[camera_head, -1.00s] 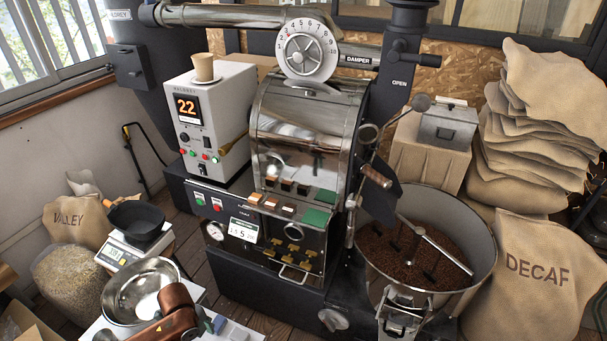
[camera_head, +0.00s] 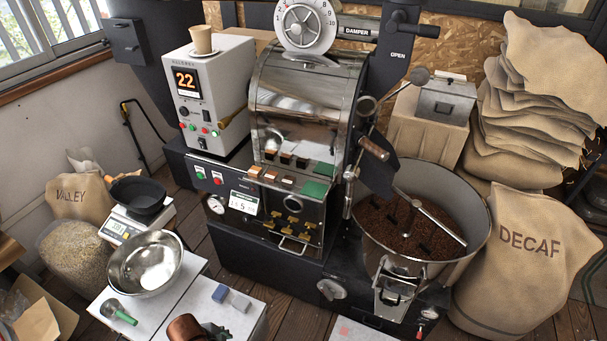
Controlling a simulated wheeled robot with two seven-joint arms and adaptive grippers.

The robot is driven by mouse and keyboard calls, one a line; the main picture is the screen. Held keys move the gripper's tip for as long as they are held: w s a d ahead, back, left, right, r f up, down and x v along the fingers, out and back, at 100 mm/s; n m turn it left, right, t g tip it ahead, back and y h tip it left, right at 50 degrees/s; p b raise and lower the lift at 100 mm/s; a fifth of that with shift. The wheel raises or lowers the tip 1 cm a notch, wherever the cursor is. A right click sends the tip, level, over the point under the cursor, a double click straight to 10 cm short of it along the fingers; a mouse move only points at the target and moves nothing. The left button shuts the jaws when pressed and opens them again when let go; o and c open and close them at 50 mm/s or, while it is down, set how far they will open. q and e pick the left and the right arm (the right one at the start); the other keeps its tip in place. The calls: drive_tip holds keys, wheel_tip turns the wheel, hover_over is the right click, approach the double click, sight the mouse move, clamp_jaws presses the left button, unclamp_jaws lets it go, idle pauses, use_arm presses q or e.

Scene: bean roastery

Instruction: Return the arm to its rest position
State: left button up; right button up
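No held object shows there. My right gripper is not in view.
A metal bowl (camera_head: 150,262) and a green-handled tool (camera_head: 118,311) lie on the table. The scale (camera_head: 118,226) holds a black pan (camera_head: 140,194). The roaster (camera_head: 300,110) and cooling bin (camera_head: 478,240) stand beyond. Sacks (camera_head: 530,255) fill the right side.

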use_arm(q)
drive_tip(key=s+a+n+y, duration=0.2)
drive_tip(key=s+a+n, duration=0.4)
drive_tip(key=s+n, duration=0.3)
drive_tip(key=s+a+n+y, duration=0.1)
drive_tip(key=s+a+n, duration=0.4)
drive_tip(key=s+n, duration=0.5)
drive_tip(key=s+d+f+m+p, duration=0.1)
drive_tip(key=s+f+m+p, duration=0.15)
drive_tip(key=f, duration=1.05)
drive_tip(key=s+f+m+p, duration=0.1)
drive_tip(key=s+f+p, duration=0.15)
drive_tip(key=f, duration=1.05)
drive_tip(key=s+f+p, duration=0.1)
drive_tip(key=s+f, duration=0.5)
drive_tip(key=s, duration=0.3)
drive_tip(key=s+f+g+p, duration=0.1)
drive_tip(key=s+f, duration=0.5)
drive_tip(key=s, duration=0.4)
drive_tip(key=shift+h, duration=0.3)
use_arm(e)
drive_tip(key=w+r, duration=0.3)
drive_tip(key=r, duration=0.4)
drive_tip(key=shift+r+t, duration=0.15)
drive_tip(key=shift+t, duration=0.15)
use_arm(q)
drive_tip(key=shift+d, duration=0.1)
drive_tip(key=shift+c, duration=0.4)
